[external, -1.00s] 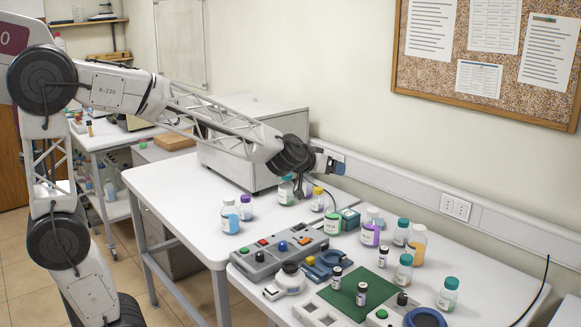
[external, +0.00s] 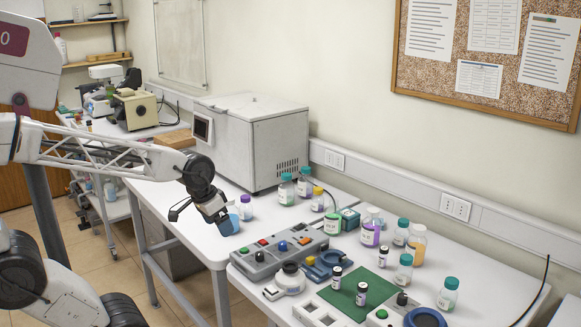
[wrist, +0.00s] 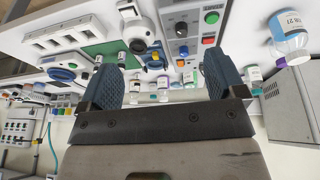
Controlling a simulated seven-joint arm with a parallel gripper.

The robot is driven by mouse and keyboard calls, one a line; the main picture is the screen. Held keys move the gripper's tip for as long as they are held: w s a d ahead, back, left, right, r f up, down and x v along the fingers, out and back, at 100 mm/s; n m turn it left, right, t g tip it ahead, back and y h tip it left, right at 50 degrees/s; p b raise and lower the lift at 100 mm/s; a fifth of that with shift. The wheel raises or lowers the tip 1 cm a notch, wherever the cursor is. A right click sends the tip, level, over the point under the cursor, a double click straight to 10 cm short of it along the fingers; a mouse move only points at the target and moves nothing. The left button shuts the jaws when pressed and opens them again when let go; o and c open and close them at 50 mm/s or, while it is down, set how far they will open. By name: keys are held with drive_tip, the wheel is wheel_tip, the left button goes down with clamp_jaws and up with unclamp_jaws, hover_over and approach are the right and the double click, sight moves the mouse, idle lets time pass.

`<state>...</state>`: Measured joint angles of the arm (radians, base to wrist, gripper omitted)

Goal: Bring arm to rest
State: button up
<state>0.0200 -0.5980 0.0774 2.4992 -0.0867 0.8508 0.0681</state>
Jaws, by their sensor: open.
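My gripper (external: 222,222) hangs at the end of my arm over the left part of the white table (external: 172,192). In the wrist view my gripper (wrist: 163,72) has its two blue fingers spread wide, with nothing between them. In the external view it partly covers a bottle of blue liquid (external: 233,216). I cannot tell from there whether they touch. In the wrist view the blue bottle (wrist: 290,45) is off to the right of the fingers, apart from them.
A grey control box (external: 285,256) with coloured buttons stands right of my gripper. Several bottles stand behind it, and two small vials are on a green mat (external: 345,300). A white lidded machine (external: 255,140) stands at the back. The table's left part is mostly bare.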

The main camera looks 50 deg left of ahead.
drive_tip(key=s, duration=0.1)
drive_tip(key=s+a, duration=0.1)
drive_tip(key=s+f+g, duration=0.1)
drive_tip(key=shift+s+a+y, duration=0.2)
drive_tip(key=shift+s+y, duration=0.05)
drive_tip(key=shift+y, duration=0.15)
idle(1.4)
drive_tip(key=c, duration=0.4)
drive_tip(key=n+g+y, duration=0.1)
drive_tip(key=n+y, duration=0.9)
drive_tip(key=n, duration=0.2)
approach(335, 201)
drive_tip(key=s+a+r, duration=0.1)
drive_tip(key=s+a, duration=0.6)
drive_tip(key=s, duration=0.6)
drive_tip(key=w+d+f+n+y, duration=0.1)
drive_tip(key=w, duration=0.3)
drive_tip(key=w+d+f+n+t+y, duration=0.1)
drive_tip(key=w+f, duration=0.1)
drive_tip(key=w, duration=0.2)
drive_tip(key=w+d+f+n+t+y, duration=0.1)
drive_tip(key=w+d+f, duration=0.1)
drive_tip(key=w, duration=0.2)
drive_tip(key=shift+w+d+f, duration=0.15)
drive_tip(key=shift+w, duration=0.15)
